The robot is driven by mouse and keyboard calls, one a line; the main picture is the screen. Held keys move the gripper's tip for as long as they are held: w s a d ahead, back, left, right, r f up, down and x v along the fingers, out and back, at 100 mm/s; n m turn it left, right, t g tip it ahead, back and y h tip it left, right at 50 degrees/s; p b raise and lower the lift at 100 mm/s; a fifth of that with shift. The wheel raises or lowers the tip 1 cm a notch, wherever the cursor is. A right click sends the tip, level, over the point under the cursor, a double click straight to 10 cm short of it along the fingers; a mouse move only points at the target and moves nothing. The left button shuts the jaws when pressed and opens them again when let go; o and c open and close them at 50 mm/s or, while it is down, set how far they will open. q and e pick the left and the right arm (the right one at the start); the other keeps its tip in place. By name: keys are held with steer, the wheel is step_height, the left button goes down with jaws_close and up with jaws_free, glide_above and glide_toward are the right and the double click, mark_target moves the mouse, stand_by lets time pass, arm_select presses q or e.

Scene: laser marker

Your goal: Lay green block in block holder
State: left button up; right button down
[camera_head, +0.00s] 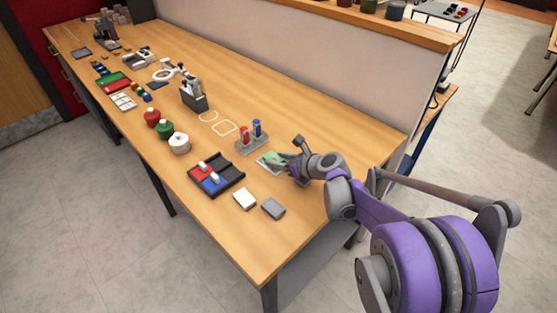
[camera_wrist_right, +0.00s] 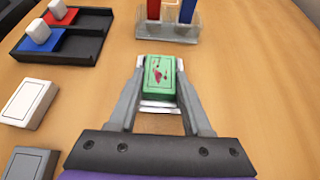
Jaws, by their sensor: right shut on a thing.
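My right gripper (camera_wrist_right: 160,85) is shut on the green block (camera_wrist_right: 158,75), which has a dark red mark on its top. The block shows between the fingertips in the wrist view; in the head view it (camera_head: 270,157) is partly hidden by the gripper. It is low over the table, and I cannot tell whether it touches it. The black block holder (camera_wrist_right: 88,44) is to the left of the gripper; in the head view it (camera_head: 232,178) holds a red and a blue piece with white knobs. Its right part looks empty. My left gripper is not in view.
A clear rack (camera_wrist_right: 167,28) with red and blue tubes stands just beyond the green block. A white block (camera_head: 245,198) and a grey block (camera_head: 273,208) lie near the front edge. Green, red and white round containers (camera_head: 165,130) stand left of the holder.

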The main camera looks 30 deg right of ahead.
steer(key=shift+f, duration=0.1)
steer(key=shift+c, duration=1.3)
jaws_free()
steer(key=shift+a, duration=0.1)
steer(key=shift+s, duration=0.15)
steer(key=p+v, duration=0.1)
steer(key=v, duration=0.9)
steer(key=shift+s+r, duration=0.2)
steer(key=shift+r, duration=0.2)
